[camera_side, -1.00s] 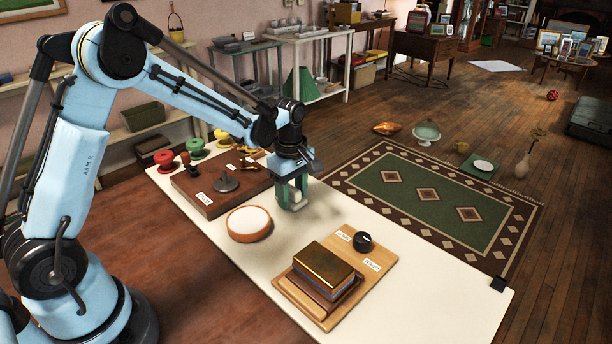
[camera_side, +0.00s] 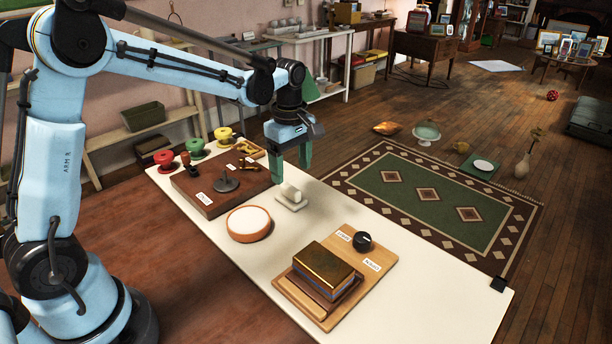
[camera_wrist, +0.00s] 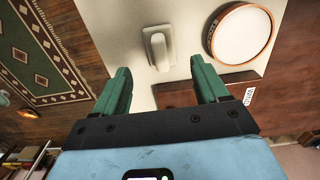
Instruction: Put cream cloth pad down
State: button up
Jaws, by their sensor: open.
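The cream cloth pad (camera_side: 292,194) rests on the white table (camera_side: 330,208), behind and to the right of the round white-topped dish. It looks like a small block on a flat base. In the wrist view the pad (camera_wrist: 158,48) lies beyond the fingertips, apart from them. My gripper (camera_side: 291,166) is open and empty, above and slightly behind the pad. Its two green fingers (camera_wrist: 160,78) stand apart in the wrist view with nothing between them.
The round dish (camera_side: 249,223) stands beside the pad. A brown board (camera_side: 205,197) with a grey disc lies behind-left. A wooden board (camera_side: 378,258) with stacked books (camera_side: 328,272) and a black knob (camera_side: 362,241) is at front right. Table between them is clear.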

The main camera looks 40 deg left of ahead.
aim_at(292, 188)
jog(key=s+d+r+m+t, duration=0.2)
jog(key=s+r+m+t, duration=0.1)
jog(key=s+r+m, duration=0.45)
jog(key=s+d+f+m+t, duration=0.1)
jog(key=s+f+m+t, duration=0.1)
jog(key=s+m+t, duration=0.2)
jog(key=shift+s+d+f+m, duration=0.35)
jog(key=shift+s+m, duration=1.3)
jog(key=shift+m, duration=1.6)
jog(key=shift+r, duration=0.1)
jog(key=shift+o, duration=0.5)
